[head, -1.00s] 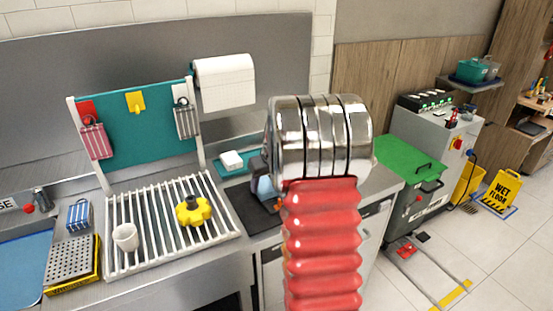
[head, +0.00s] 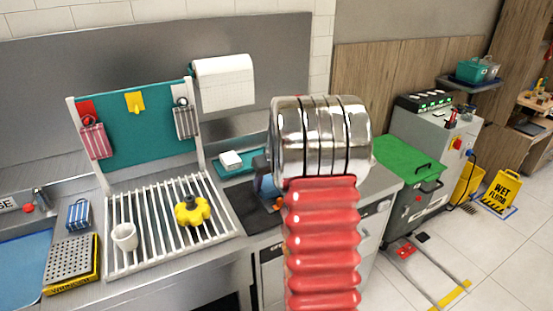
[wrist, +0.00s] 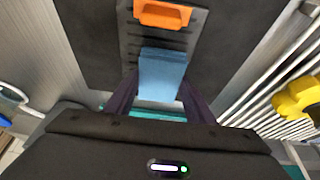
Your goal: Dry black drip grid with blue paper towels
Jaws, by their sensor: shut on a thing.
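My gripper (wrist: 160,98) is shut on a folded blue paper towel (wrist: 162,72), which sits between its two dark fingers. In the wrist view the towel overlaps the near part of a dark slotted grid (wrist: 132,42), apparently the drip grid. I cannot tell whether the towel touches it. An orange piece (wrist: 163,13) lies at the far end of the slots. In the head view the towel (head: 267,186) shows beside my arm, above a black surface (head: 258,222) on the counter. My arm hides much of that area.
A white drying rack (head: 150,255) holds a white cup (head: 124,237) and a yellow knob-shaped part (head: 192,211). A white towel roll (head: 225,82) hangs behind. A teal tray (head: 238,170) with a white block (head: 230,160) lies behind the black surface.

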